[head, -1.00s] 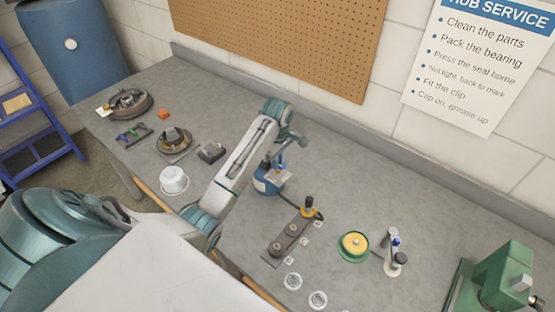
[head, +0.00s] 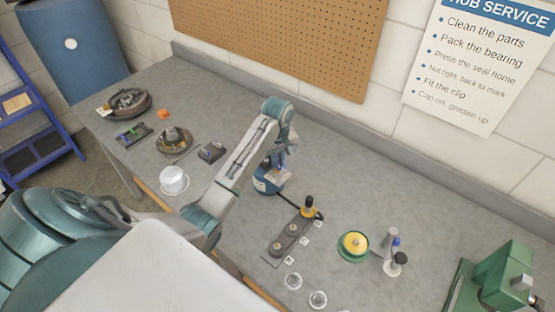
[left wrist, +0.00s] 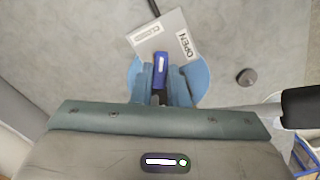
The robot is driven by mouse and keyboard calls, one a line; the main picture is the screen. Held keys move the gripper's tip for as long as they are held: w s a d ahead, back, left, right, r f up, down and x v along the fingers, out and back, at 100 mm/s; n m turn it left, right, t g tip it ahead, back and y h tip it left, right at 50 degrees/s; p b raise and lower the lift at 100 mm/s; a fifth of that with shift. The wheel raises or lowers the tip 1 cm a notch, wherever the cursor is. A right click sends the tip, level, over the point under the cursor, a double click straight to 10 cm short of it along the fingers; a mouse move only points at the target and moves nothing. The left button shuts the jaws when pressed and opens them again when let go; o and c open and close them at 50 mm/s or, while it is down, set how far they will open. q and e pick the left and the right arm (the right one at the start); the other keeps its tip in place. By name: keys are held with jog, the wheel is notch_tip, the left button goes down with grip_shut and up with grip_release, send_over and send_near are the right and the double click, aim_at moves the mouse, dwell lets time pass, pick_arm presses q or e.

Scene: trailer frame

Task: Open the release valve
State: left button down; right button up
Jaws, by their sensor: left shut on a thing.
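The release valve shows in the head view as a blue round-based unit (head: 265,183) on the bench, partly hidden by my left arm. In the left wrist view its blue lever (left wrist: 160,72) sits between the two fingers of my left gripper (left wrist: 161,88). The gripper is shut on this lever. Behind the lever a pale plate (left wrist: 160,30) bears two labels, one reading OPEN (left wrist: 185,43) and one too blurred to read. The lever's tip lies at the plate's lower edge, between the labels. The light blue base shows on both sides of the fingers. My right gripper is out of view.
A grey block with knobs (head: 290,235), a green dish with a yellow top (head: 353,246) and a green press (head: 495,280) stand to the right. A white tub (head: 174,181) and several hub parts lie to the left. Bench behind the valve is clear.

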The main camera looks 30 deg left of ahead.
pick_arm(q)
jog(key=m, duration=1)
jog(key=shift+m, duration=0.7)
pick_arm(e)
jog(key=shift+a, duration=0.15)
pick_arm(q)
jog(key=c, duration=1.4)
grip_release()
jog(key=shift+c, duration=0.2)
jog(key=shift+r, duration=0.1)
